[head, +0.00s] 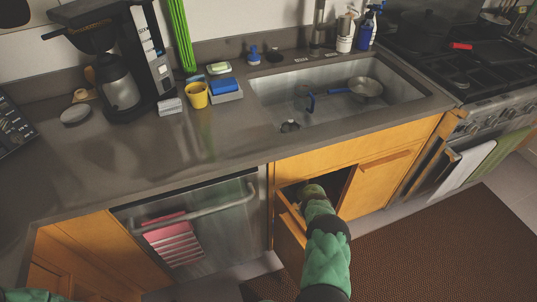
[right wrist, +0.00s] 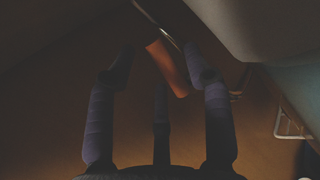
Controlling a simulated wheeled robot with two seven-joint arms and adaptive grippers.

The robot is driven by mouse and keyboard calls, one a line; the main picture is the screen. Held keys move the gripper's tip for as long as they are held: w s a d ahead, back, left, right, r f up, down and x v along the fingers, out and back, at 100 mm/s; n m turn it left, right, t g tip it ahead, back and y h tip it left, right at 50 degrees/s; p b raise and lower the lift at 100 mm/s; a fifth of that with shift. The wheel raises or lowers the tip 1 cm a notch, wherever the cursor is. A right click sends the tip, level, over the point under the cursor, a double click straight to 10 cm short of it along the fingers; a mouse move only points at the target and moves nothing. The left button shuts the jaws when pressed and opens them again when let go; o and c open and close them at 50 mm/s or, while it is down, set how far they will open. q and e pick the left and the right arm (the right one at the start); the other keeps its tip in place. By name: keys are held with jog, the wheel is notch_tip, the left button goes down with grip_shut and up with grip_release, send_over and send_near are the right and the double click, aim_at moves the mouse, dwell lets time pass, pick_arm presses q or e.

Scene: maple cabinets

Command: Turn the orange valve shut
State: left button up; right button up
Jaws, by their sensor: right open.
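The orange valve (right wrist: 168,68) is a flat, tilted lever beside a thin metal pipe (right wrist: 156,20) in the dim right wrist view. My right gripper (right wrist: 159,60) is open, with its fingers spread to either side of the lever. The lever's lower end lies close to the right finger; I cannot tell whether they touch. In the head view my right arm reaches into the open cabinet (head: 291,238) under the sink, where the gripper's fingertips and the valve are hidden. My left gripper is out of view; only a bit of my green left arm shows at the bottom left corner.
A pale rounded surface (right wrist: 270,25) fills the upper right of the wrist view. The closed right cabinet door (head: 378,185) and the dishwasher (head: 195,230) flank the opening. The sink (head: 400,92) holds a blue-handled pan (head: 364,87). A brown mat (head: 430,245) covers the floor.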

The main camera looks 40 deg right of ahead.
jog(key=v, duration=1.1)
jog(key=shift+s, duration=0.25)
jog(key=shift+f, duration=0.1)
